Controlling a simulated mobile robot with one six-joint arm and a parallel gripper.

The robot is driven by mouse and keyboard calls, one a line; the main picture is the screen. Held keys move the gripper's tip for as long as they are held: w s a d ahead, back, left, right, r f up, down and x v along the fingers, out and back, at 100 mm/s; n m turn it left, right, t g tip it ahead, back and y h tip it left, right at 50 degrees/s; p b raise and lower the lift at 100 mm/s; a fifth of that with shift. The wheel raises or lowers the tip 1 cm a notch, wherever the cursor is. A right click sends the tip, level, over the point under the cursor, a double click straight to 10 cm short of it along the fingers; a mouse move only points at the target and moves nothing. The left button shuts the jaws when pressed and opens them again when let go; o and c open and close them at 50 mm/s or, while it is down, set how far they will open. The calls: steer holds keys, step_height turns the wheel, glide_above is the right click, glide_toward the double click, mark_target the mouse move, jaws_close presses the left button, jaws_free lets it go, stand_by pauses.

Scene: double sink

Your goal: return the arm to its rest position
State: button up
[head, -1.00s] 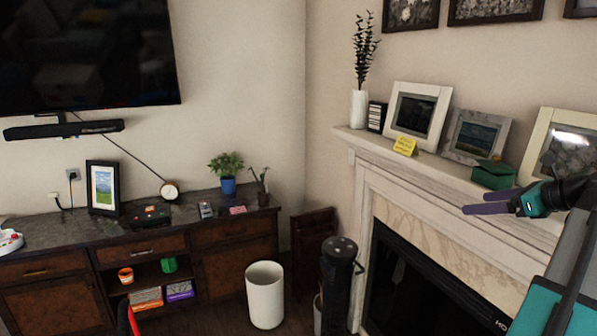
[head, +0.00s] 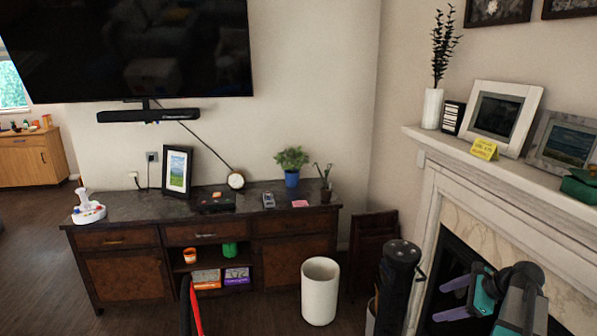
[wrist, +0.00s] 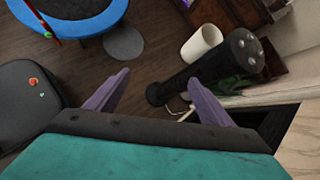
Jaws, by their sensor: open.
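My gripper (head: 455,299) shows at the lower right of the head view, with purple fingers and a teal and black body. It is in front of the dark fireplace opening, below the mantel.
A black cylinder (head: 397,285) and a white bin (head: 320,291) stand on the floor nearby. A blue-rimmed trampoline (wrist: 75,22) is at the wrist view's upper left. Dark floor lies between.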

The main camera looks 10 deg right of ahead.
steer(key=s+a+f+n+g+b, duration=0.15)
steer(key=a+f+n+g, duration=0.35)
steer(key=a+f, duration=0.9)
steer(key=s+a+f+n+g+b, duration=0.1)
steer(key=s+a+f+n+g, duration=0.15)
steer(key=a+f+n, duration=0.75)
steer(key=s+a+f+n+g+h, duration=0.1)
steer(key=s+a+f+n, duration=0.2)
steer(key=s+a+f, duration=0.2)
steer(key=s+a+f+n+g+h+b, duration=0.1)
steer(key=s+a+f+n, duration=0.3)
steer(key=s+f, duration=0.6)
steer(key=s+a+f+n+g+h+b, duration=0.1)
steer(key=s+a+f+n+g+h, duration=0.1)
steer(key=s+a+f, duration=0.5)
step_height(320, 180, down, 3)
steer(key=shift+s+f+n+g, duration=0.1)
steer(key=shift+s+n+g, duration=0.65)
steer(key=shift+n, duration=0.15)
steer(key=shift+w, duration=0.1)
